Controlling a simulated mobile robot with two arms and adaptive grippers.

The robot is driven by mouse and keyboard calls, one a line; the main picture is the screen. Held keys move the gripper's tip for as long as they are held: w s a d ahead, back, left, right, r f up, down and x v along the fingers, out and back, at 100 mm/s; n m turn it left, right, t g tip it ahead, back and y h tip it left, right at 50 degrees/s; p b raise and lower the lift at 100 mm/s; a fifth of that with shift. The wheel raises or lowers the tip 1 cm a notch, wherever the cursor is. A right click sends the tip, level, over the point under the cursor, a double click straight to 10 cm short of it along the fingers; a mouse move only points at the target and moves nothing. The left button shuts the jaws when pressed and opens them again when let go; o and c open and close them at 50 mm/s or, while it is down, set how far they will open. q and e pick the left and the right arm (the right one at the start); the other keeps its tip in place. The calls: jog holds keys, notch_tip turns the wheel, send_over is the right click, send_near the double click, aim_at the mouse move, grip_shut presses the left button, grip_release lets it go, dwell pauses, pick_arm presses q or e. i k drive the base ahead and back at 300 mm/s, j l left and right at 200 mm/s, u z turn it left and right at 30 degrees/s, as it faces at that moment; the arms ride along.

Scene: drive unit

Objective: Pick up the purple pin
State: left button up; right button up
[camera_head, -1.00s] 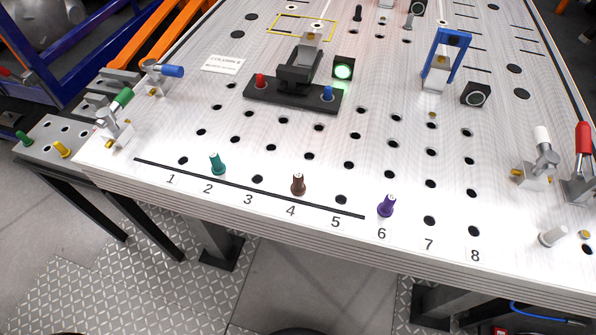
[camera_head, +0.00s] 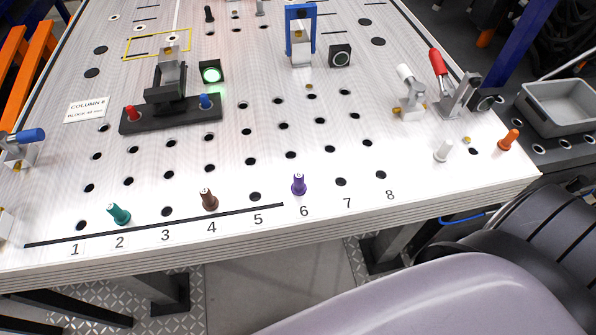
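The purple pin (camera_head: 299,185) stands upright in the front row of holes at the number 6, near the front edge of the white perforated table (camera_head: 330,222). Nothing touches it and it is fully visible. Neither my left nor my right gripper shows in the head view. A large pale rounded shape, likely part of my arm, fills the lower right, below the table edge and apart from the pin.
A teal pin (camera_head: 119,214) and a brown pin (camera_head: 209,200) stand left of it. A white pin (camera_head: 443,151) and an orange pin (camera_head: 509,140) stand to the right, near toggle clamps (camera_head: 455,96). A grey bin (camera_head: 562,106) is far right. Holes 7 and 8 are empty.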

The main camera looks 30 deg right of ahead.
aim_at(298, 187)
jog(key=k+l+u, duration=0.3)
jog(key=k+l, duration=0.2)
jog(key=k+l+u, duration=0.3)
jog(key=k+l, duration=0.2)
